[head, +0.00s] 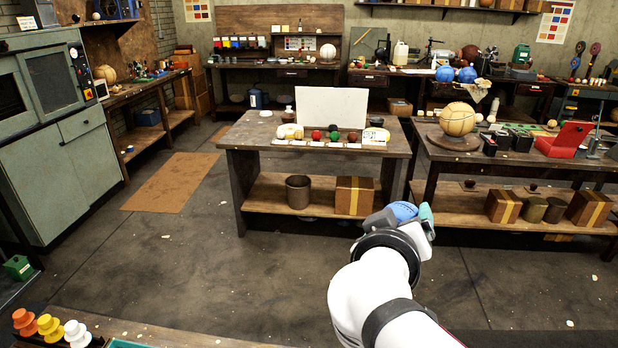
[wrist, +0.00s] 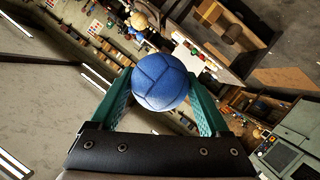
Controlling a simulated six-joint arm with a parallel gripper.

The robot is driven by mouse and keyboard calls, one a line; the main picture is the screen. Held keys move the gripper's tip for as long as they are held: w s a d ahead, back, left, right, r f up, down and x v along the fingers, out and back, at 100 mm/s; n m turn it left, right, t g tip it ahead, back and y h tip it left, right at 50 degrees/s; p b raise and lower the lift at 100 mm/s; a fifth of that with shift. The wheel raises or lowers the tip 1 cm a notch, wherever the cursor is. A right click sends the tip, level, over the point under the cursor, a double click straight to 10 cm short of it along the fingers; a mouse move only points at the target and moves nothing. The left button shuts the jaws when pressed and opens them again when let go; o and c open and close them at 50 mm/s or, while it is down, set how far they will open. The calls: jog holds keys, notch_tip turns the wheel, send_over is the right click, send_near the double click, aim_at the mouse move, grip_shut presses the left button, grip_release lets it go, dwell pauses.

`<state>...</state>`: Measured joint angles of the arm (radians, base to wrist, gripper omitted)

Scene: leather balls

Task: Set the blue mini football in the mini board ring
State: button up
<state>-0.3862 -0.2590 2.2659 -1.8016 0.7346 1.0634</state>
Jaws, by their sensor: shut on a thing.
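The blue mini football (head: 402,211) is a panelled blue ball held at the end of my arm. In the wrist view the ball (wrist: 160,80) sits between the two green fingers of my gripper (wrist: 160,92), touching both. In the head view my gripper (head: 418,218) is in the air over the floor, in front of the gap between the middle and right tables. A white upright panel (head: 332,106) stands on the middle table, with small red and green balls and white cards in front of it. I cannot make out for certain which ring is the mini board ring.
The middle table (head: 245,133) has a lower shelf with a metal pot (head: 298,191) and a box (head: 354,196). The right table carries a large tan ball (head: 457,119) and a red case (head: 566,139). Colored spools (head: 50,327) stand at front left. The floor between is mostly clear.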

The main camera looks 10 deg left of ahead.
jog(key=s+d+f+m+g+h, duration=0.3)
jog(key=d+f+m+g+h, duration=0.55)
jog(key=f+m, duration=0.35)
jog(key=s+a+f+m+g+y, duration=0.45)
jog(key=s+f+m+g, duration=0.7)
jog(key=g, duration=0.55)
jog(key=a+f+m+g+y, duration=0.1)
jog(key=a+f+m+y, duration=0.2)
jog(key=a+m+y, duration=0.95)
jog(key=w+a+m+t+y, duration=0.6)
jog(key=a+m+t+y, duration=0.15)
jog(key=m+y, duration=0.2)
jog(key=shift+m+h, duration=0.4)
jog(key=shift+m, duration=0.15)
jog(key=x, duration=0.3)
jog(key=w+f+x, duration=0.1)
jog(key=x, duration=0.3)
jog(key=f+x, duration=0.1)
jog(key=x, duration=0.3)
jog(key=shift+w+a+f, duration=0.1)
jog(key=shift+w+a, duration=0.15)
jog(key=f, duration=0.4)
jog(key=shift+a+f, duration=0.15)
jog(key=shift+a, duration=0.1)
jog(key=o, duration=1.3)
